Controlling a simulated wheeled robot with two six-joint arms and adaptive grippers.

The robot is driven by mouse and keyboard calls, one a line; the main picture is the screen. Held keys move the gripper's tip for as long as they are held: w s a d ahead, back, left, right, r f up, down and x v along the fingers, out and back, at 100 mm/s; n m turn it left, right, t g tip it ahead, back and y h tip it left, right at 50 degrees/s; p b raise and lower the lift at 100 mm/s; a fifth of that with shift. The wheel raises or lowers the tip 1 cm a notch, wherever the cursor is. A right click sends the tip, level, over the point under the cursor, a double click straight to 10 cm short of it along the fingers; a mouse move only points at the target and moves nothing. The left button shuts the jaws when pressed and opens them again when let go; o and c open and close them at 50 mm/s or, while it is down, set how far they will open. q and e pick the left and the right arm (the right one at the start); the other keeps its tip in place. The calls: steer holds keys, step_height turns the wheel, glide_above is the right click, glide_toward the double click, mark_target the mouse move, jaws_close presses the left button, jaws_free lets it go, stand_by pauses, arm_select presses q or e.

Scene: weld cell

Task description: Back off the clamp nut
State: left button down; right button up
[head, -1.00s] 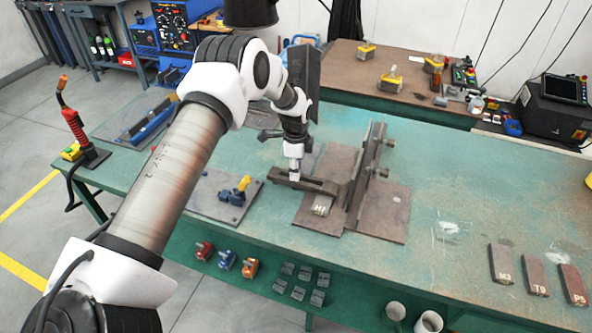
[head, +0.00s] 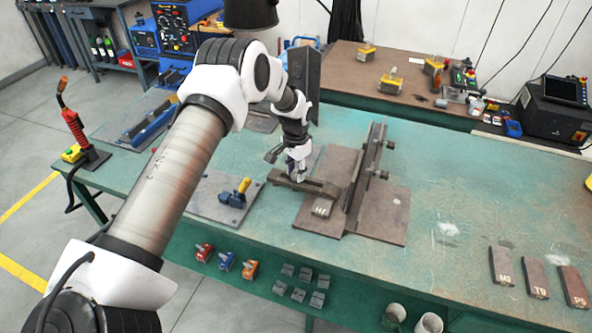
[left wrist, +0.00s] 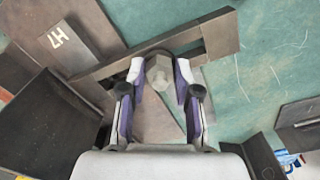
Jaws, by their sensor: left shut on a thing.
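A dark clamp bar (head: 306,184) lies across a plate marked H7 (head: 320,208) at the fixture on the green bench. In the left wrist view, the bar (left wrist: 218,36) runs beyond the fingers on both sides, and the H7 plate (left wrist: 72,44) is at upper left. The grey hex clamp nut (left wrist: 158,72) sits on the bar between my fingertips. My left gripper (left wrist: 158,80) points down over the bar and is shut on the nut; in the head view, the gripper (head: 297,170) hides the nut. My right gripper is not in view.
A brown upright wall (head: 366,172) with studs stands right of the clamp. A plate with a blue and yellow toggle clamp (head: 236,194) lies to the left. Marked plates (head: 535,275) lie at the right. The bench between them and the fixture is clear.

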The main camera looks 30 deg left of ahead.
arm_select(q)
steer(key=n, duration=0.3)
steer(key=shift+s+f+n, duration=0.2)
steer(key=shift+n, duration=0.2)
steer(key=n+p, duration=0.1)
steer(key=n, duration=0.2)
steer(key=shift+n, duration=0.3)
steer(key=n+p, duration=0.1)
steer(key=n, duration=0.5)
steer(key=n+p, duration=0.1)
steer(key=n, duration=0.6)
steer(key=shift+n+p, duration=0.3)
steer(key=shift+p, duration=0.05)
steer(key=n+p, duration=0.1)
steer(key=n, duration=0.5)
steer(key=shift+n, duration=0.4)
steer(key=c, duration=0.8)
jaws_free()
steer(key=shift+w, duration=0.1)
